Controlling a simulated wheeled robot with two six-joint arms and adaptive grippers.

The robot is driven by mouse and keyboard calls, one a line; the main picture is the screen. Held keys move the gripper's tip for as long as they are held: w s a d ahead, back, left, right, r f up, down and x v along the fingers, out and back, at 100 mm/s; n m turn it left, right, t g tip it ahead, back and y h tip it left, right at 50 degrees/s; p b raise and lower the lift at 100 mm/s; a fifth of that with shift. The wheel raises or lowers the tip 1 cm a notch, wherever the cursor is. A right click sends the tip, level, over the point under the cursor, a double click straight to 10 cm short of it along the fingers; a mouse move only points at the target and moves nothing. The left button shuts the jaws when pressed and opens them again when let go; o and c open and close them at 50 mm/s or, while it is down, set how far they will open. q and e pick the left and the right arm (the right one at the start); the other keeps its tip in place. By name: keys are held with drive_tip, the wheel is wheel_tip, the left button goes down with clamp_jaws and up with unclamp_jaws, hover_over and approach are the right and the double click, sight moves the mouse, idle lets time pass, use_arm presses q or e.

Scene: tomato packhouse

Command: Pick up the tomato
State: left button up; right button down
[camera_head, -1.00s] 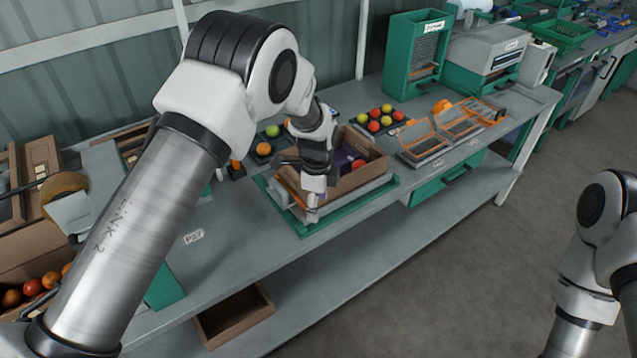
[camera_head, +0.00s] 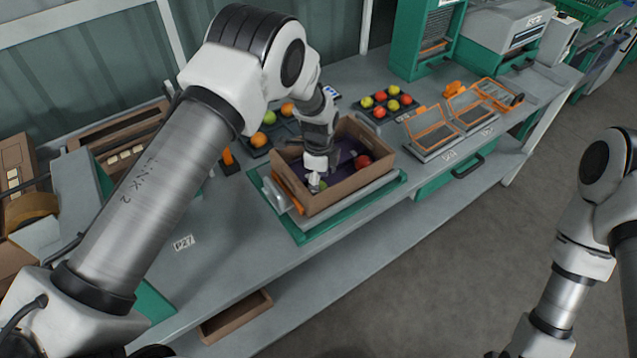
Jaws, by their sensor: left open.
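A cardboard box (camera_head: 345,193) stands on a grey and green stand on the bench. A red tomato (camera_head: 362,161) lies in it, toward the right wall. My left gripper (camera_head: 316,183) points down into the left part of the box, open. A small greenish round thing, perhaps a tomato, shows right at its fingertips; the gripper partly hides it, and I cannot tell whether they touch. The red tomato is apart from the gripper, to its right. My right arm shows at the right edge, but its gripper is out of view.
A dark tray of red and yellow tomatoes (camera_head: 387,101) sits behind the box. Another tray with an orange tomato (camera_head: 259,140) lies behind and left. Orange-framed panels (camera_head: 432,130) lie to the right. The bench front (camera_head: 230,235) left of the box is clear.

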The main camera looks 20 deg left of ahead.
use_arm(q)
drive_tip(key=f, duration=0.3)
drive_tip(key=shift+w+a+f, duration=0.1)
drive_tip(key=shift+w+f, duration=0.1)
drive_tip(key=shift+w, duration=0.15)
drive_tip(key=shift+s+r, duration=0.2)
drive_tip(key=c, duration=0.6)
drive_tip(key=shift+o, duration=0.2)
drive_tip(key=shift+w, duration=0.15)
